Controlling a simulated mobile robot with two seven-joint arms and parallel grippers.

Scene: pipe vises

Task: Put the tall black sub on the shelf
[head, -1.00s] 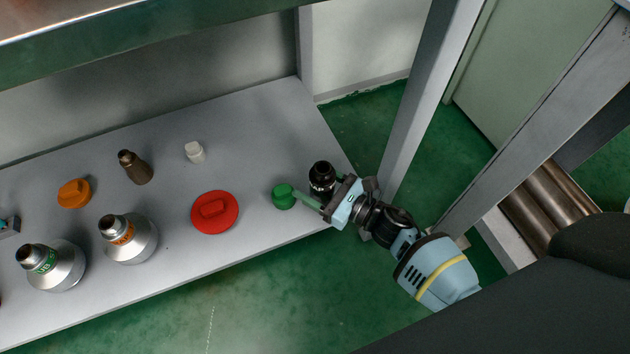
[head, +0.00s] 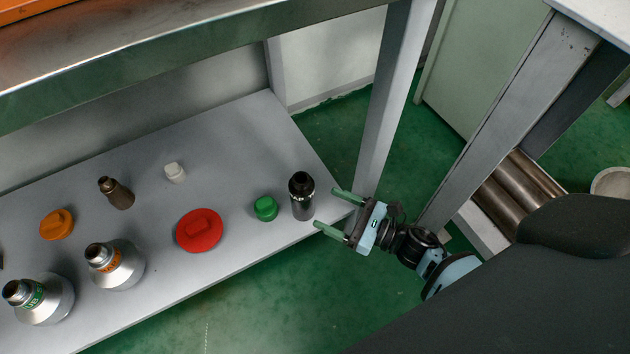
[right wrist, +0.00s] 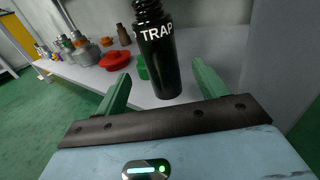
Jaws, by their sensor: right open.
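The tall black sub (head: 301,197) stands upright near the right end of the lower grey shelf (head: 240,130). In the right wrist view the black sub (right wrist: 158,55) shows white lettering reading "TRAP" and a threaded neck, cut off at the top edge. My right gripper (head: 328,208) is open and empty, just right of the sub and apart from it. Its two green fingers (right wrist: 160,85) point toward the sub, which appears between them in the wrist view. My left gripper is not in view.
A green cap (head: 265,208) sits just left of the sub, and a red disc (head: 199,230) farther left. A brown fitting (head: 116,192), white piece (head: 174,172), orange cap (head: 57,224) and silver bottles (head: 116,266) stand leftward. A metal post (head: 392,100) rises behind my right gripper.

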